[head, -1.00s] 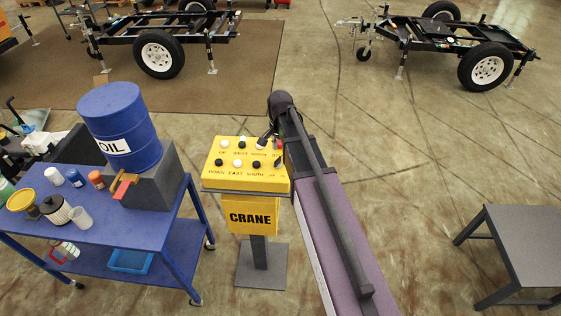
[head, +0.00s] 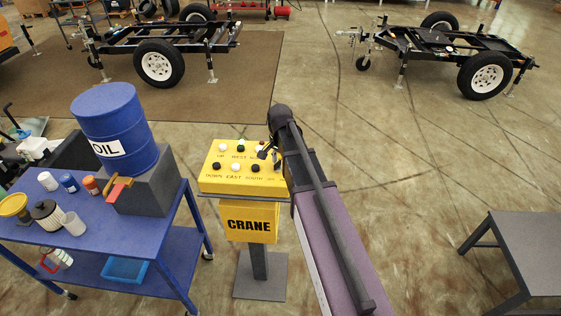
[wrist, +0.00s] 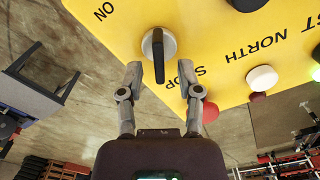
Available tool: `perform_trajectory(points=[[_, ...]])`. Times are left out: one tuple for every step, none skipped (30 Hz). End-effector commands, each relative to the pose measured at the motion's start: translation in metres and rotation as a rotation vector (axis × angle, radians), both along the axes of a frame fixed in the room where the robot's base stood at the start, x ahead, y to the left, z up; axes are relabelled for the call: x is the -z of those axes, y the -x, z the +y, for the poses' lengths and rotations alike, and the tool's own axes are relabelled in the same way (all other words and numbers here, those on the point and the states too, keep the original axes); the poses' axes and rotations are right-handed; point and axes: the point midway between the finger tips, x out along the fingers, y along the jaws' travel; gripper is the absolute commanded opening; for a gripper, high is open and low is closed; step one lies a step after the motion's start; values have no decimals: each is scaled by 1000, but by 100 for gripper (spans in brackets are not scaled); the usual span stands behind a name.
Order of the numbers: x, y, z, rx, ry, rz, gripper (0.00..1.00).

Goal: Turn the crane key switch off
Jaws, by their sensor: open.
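The crane key switch (wrist: 158,45) is a black bar handle on a round silver base, in the upper middle of the wrist view. Its handle stands nearly upright in that picture, and the "ON" label is to its upper left. My gripper (wrist: 159,74) is open, one fingertip on each side of the handle's lower end, with visible gaps. The yellow crane control panel (head: 217,178) stands on a pedestal in the head view. There my gripper (head: 270,155) is at its right edge and the switch is hidden or too small to make out.
A red stop button (wrist: 210,112) sits close to the right finger, and a white button (wrist: 262,79) lies farther right. A blue cart (head: 120,225) with an oil drum (head: 118,125) stands left of the panel. A grey table (head: 525,245) is at right, with open floor between.

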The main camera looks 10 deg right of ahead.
Motion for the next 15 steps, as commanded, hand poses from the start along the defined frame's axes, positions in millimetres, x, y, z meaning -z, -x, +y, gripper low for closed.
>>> perform_trajectory(points=[[0, 0, 0, 0, 0, 0, 46], [0, 0, 0, 0, 0, 0, 46], [0, 0, 0, 0, 0, 0, 46], [0, 0, 0, 0, 0, 0, 43], [0, 0, 0, 0, 0, 0, 34], [0, 0, 0, 0, 0, 0, 22], [0, 0, 0, 0, 0, 0, 13], [0, 0, 0, 0, 0, 0, 4], [0, 0, 0, 0, 0, 0, 0], [0, 0, 0, 0, 0, 0, 0], [0, 0, 0, 0, 0, 0, 0], [0, 0, 0, 0, 0, 0, 0], [0, 0, 0, 0, 0, 0, 0], [0, 0, 0, 0, 0, 0, 0], [0, 0, 0, 0, 0, 0, 0]])
